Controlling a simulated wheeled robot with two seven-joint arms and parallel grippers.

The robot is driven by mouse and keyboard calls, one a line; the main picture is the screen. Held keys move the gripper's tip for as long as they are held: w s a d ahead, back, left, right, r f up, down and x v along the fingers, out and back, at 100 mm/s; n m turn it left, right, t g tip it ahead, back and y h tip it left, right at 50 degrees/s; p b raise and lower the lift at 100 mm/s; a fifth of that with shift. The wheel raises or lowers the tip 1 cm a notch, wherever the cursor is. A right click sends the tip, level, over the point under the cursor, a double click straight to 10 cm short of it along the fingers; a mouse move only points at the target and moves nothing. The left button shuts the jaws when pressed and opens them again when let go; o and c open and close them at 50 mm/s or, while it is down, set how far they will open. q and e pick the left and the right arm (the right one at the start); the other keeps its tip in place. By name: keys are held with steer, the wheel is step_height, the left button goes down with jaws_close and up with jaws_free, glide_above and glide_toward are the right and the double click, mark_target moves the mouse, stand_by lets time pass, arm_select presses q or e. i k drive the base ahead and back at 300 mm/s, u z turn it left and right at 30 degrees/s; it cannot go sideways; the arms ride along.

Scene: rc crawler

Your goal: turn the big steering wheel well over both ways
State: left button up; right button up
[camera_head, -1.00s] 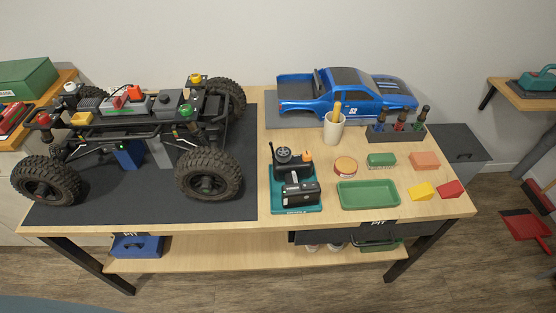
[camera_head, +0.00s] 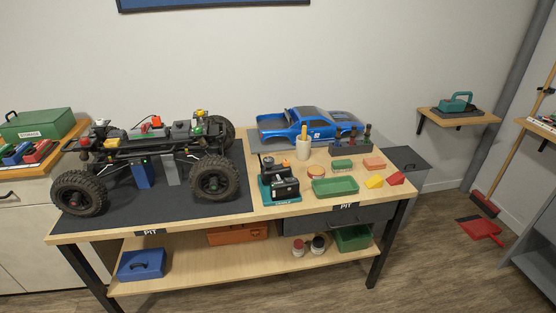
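A teal-based controller stand (camera_head: 280,198) sits near the front middle of the workbench. I see no other steering wheel. The crawler chassis (camera_head: 150,140) with big black tyres stands on a dark mat (camera_head: 150,212) at the left. Neither of my grippers is in view.
The blue truck body (camera_head: 310,125) lies behind. The lower shelf (camera_head: 200,268) holds boxes. A wall shelf (camera_head: 480,119) is at the right.

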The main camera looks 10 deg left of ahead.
mark_target(269, 161)
steer(key=z, duration=0.55)
steer(key=i, duration=1.65)
steer(key=u, duration=0.75)
